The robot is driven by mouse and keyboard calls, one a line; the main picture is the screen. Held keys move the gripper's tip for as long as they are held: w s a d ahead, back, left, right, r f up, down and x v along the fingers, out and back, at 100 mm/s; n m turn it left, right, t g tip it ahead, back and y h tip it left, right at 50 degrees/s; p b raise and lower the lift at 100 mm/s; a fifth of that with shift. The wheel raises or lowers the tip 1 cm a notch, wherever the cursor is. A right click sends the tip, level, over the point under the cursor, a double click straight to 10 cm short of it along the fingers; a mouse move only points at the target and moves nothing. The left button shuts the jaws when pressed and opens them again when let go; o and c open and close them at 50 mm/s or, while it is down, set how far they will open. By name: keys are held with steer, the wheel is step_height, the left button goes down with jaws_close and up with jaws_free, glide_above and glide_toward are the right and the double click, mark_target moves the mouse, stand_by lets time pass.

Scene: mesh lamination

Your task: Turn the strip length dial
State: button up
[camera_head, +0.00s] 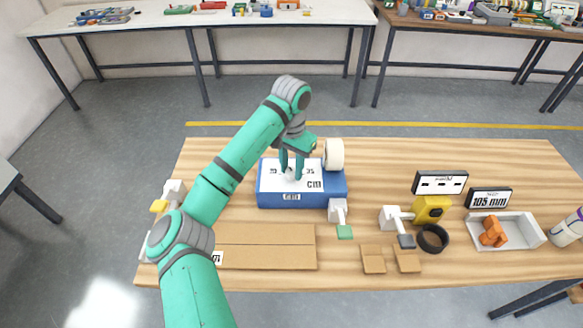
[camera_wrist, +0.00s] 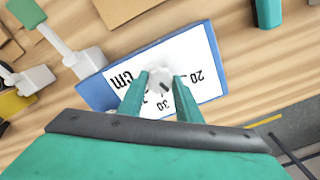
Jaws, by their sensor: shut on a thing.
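The strip length dial (camera_wrist: 160,79) is a small, light grey knob with a dark pointer mark. It stands on the white, numbered face (camera_wrist: 206,72) of a blue box (camera_head: 272,199), marked "cm" with 20 and 30 among its numbers. My gripper (camera_wrist: 160,85) is over this face with its two teal fingers on either side of the dial, shut on it. In the head view my gripper (camera_head: 292,172) points down at the box, and its fingers partly hide the dial and the numbers. The pointer's exact reading is hard to make out.
A white roll (camera_head: 334,154) stands at the box's back right corner. Brown cardboard (camera_head: 268,247) lies in front. A yellow block (camera_head: 431,209), black ring (camera_head: 432,239) and white tray (camera_head: 527,229) are further right.

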mark_target(290, 171)
steer(key=n, duration=0.4)
steer(key=shift+a+n, duration=0.1)
steer(key=shift+n, duration=1.8)
steer(key=o, duration=1)
steer(key=shift+o, duration=0.2)
step_height(290, 171, up, 11)
steer(key=shift+f, duration=0.15)
